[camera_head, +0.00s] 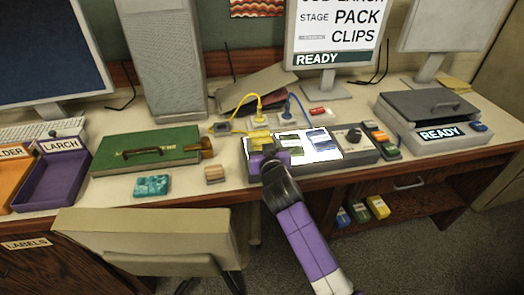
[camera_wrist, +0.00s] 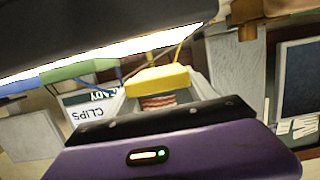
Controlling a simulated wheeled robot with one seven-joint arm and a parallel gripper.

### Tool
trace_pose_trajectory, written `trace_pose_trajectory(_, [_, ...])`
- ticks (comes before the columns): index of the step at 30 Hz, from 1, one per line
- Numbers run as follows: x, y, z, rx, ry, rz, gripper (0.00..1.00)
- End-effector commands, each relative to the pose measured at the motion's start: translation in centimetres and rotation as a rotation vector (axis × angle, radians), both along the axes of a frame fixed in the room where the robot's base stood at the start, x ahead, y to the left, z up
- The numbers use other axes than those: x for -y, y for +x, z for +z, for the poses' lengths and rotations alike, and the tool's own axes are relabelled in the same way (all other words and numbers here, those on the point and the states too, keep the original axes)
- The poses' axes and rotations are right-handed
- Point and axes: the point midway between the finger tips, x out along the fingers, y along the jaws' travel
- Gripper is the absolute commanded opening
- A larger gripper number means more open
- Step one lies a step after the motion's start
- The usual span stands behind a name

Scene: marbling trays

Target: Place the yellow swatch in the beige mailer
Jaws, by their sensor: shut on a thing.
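My gripper (camera_head: 262,146) is over the left end of the lit panel (camera_head: 333,152). It is shut on a small yellow block-like piece, which I take for the yellow swatch (camera_head: 258,135). In the wrist view the yellow swatch (camera_wrist: 158,79) sits between the grey fingertips, with the panel's bright edge close by. I cannot tell whether it touches the panel. A green piece (camera_head: 290,148) and a blue piece (camera_head: 319,136) are on the panel to its right. I cannot clearly pick out the beige mailer; a tan flat thing (camera_head: 456,84) lies at the far right back.
A purple tray (camera_head: 58,185) is farther left. A grey machine (camera_head: 435,112) stands right; a chair (camera_head: 140,233) is in front.

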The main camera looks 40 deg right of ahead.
Motion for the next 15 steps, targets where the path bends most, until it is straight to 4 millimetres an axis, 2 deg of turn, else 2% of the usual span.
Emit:
trace_pose_trajectory(6, [0.0,0.0,-3.0,-0.003,0.001,0.0,0.25])
trace_pose_trajectory(15, [0.0,0.0,-3.3,0.002,0.001,0.002,0.25])
